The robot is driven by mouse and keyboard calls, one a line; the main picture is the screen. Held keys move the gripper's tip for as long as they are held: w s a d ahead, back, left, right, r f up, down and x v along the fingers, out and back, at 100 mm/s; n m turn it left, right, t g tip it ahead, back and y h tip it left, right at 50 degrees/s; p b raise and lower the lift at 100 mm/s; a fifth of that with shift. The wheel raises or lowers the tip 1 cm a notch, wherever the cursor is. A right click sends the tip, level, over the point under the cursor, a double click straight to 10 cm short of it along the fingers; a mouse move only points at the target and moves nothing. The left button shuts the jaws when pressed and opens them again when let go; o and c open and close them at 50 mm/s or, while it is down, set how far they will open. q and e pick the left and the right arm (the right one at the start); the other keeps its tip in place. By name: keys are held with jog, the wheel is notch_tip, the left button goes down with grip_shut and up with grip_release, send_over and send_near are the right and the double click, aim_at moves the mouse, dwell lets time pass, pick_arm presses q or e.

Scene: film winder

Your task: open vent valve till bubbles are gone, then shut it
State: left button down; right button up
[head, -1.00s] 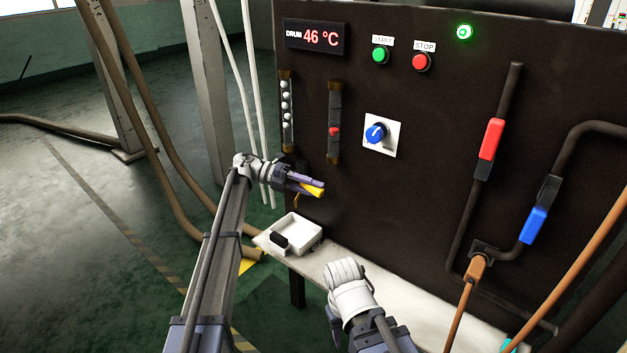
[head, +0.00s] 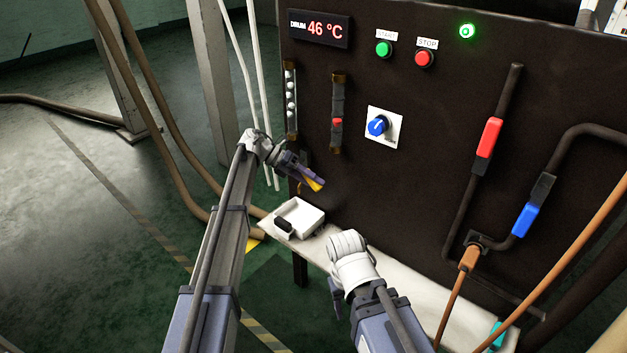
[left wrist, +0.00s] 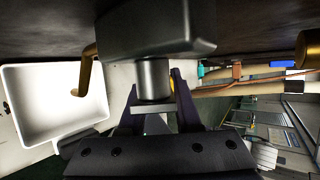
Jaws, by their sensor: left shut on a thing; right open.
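My left gripper (head: 307,176) is at the lower left of the dark panel, shut on the yellow-handled vent valve (head: 315,185). In the left wrist view its fingers (left wrist: 157,100) sit on either side of a grey cylindrical stem (left wrist: 153,78) below a dark block. The yellow handle slants down to the right and is partly hidden by the fingers. Several white bubbles show in the left sight tube (head: 291,97). My right gripper (head: 337,296) is low in front of the bench, open and empty; its fingers are mostly hidden by the wrist.
A white tray (head: 303,215) stands on the bench (head: 400,290); a brass spout (left wrist: 86,68) hangs over it. A second tube (head: 337,108) with a red marker, a blue knob (head: 377,126), a red handle (head: 489,138) and a blue handle (head: 525,220) are on the panel.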

aim_at(304, 176)
pick_arm(q)
jog(key=c, duration=0.6)
grip_release()
jog(key=shift+a, duration=0.1)
jog(key=shift+p+v, duration=2.1)
jog(key=shift+v, duration=1.75)
